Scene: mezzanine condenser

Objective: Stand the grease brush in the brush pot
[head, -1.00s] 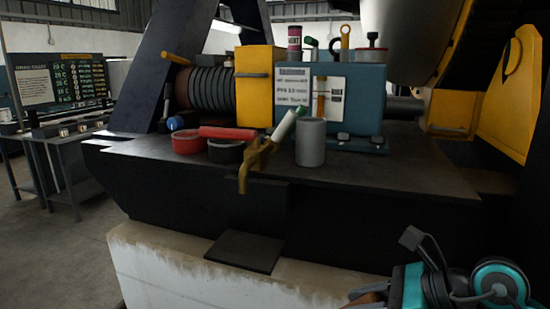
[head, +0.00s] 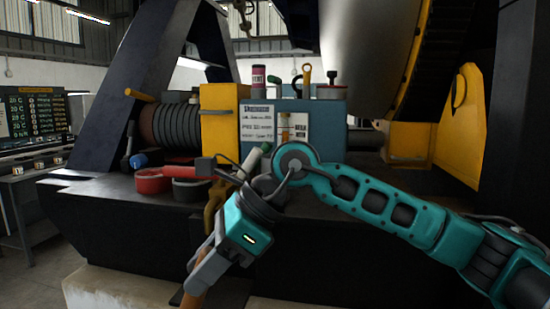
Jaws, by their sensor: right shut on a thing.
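My right gripper (head: 202,280) reaches in from the right and points down at the lower left, in front of the bench edge. It is shut on a brown, wooden-looking piece (head: 190,301), seemingly the grease brush. Only a short part of it shows before the bottom picture edge, so its bristles are not seen. The brush pot, seemingly the grey cylinder seen on the bench earlier, is now hidden behind my right wrist and forearm. My left gripper is not in view.
The dark bench top (head: 95,192) carries a red open tin (head: 152,182), a dark tin with a red rim (head: 190,190), and a tan tool (head: 214,203) with a white tube (head: 250,160). A blue box (head: 315,122) and yellow block (head: 222,122) stand behind.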

